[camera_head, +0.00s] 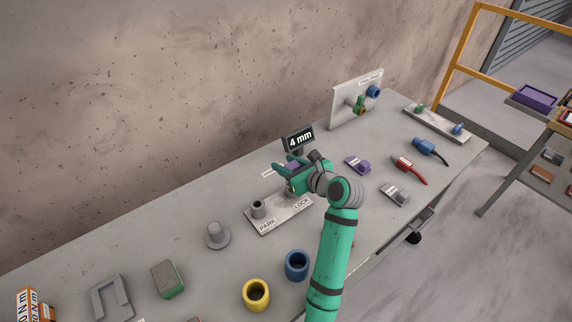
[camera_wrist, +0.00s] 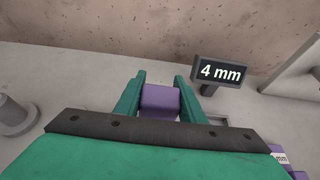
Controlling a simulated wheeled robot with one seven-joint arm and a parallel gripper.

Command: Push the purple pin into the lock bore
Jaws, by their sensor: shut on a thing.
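My gripper (camera_head: 288,165) is over the LOCK end of a pale plate (camera_head: 283,214) marked PARK and LOCK. It is shut on the purple pin (camera_wrist: 160,103), whose block-like top shows between the two green fingers in the wrist view. A small part of the purple also shows in the head view. The grey PARK socket (camera_head: 258,208) stands at the plate's left end. The lock bore is hidden behind my gripper and arm, so I cannot tell how deep the pin sits.
A display (camera_head: 299,138) reading "4 mm" stands just behind my gripper. A grey flanged peg (camera_head: 217,235), a blue cup (camera_head: 297,265) and a yellow cup (camera_head: 256,294) are left and in front. A purple part (camera_head: 358,165) and plugs lie right. An upright panel (camera_head: 345,105) stands behind.

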